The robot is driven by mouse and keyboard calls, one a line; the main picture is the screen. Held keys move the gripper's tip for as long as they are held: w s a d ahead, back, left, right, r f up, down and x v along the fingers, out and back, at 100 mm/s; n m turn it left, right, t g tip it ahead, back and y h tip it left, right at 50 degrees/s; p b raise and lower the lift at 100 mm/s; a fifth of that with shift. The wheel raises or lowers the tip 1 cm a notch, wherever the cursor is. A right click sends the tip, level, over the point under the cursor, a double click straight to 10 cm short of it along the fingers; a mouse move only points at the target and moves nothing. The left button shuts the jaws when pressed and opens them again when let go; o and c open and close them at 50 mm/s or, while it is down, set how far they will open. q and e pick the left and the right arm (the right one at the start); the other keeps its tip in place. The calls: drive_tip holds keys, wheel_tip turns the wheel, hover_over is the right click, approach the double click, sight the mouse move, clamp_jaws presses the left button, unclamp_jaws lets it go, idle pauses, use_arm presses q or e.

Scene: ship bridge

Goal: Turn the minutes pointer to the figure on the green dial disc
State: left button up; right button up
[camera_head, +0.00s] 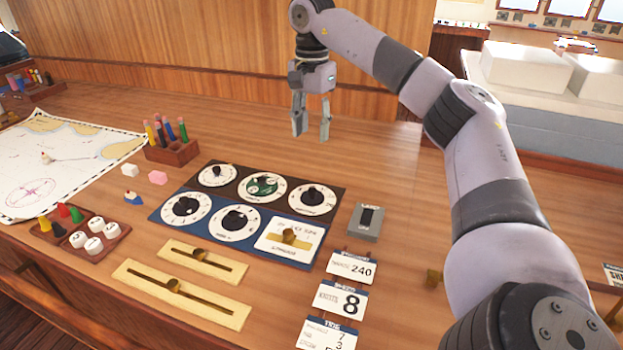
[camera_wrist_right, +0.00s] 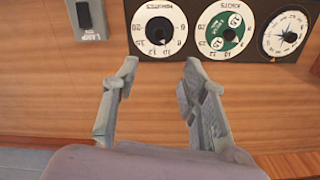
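The minutes dial (camera_head: 301,206) is a white disc with a black pointer knob (camera_head: 313,193) at the right end of the panel's back row. It also shows upside down in the right wrist view (camera_wrist_right: 144,16), just beyond my fingertips. I cannot tell exactly which figure its pointer marks. The green dial disc (camera_head: 267,190) sits in the middle dial beside it; it shows white round spots with figures (camera_wrist_right: 218,43), too small to read surely. My right gripper (camera_head: 312,128) is open and empty, above the wood behind the panel. My left gripper is not in view.
A compass-like dial (camera_head: 209,182) and a front row of knobs share the panel. A lamp switch (camera_head: 365,222) stands right of it, number cards (camera_head: 340,300) and brass sliders (camera_head: 180,294) in front. A pencil holder (camera_head: 172,153) stands left. Wood behind the panel is clear.

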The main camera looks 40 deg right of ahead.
sight(312, 190)
wheel_tip(312, 190, down, 15)
drive_tip(key=shift+r+p, duration=0.15)
drive_tip(key=shift+p, duration=0.6)
drive_tip(key=shift+f, duration=0.5)
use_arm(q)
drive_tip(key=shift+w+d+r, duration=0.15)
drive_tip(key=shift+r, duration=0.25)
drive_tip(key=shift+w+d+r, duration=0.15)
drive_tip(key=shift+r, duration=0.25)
use_arm(e)
drive_tip(key=shift+c, duration=0.6)
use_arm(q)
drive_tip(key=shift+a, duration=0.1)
use_arm(e)
clamp_jaws()
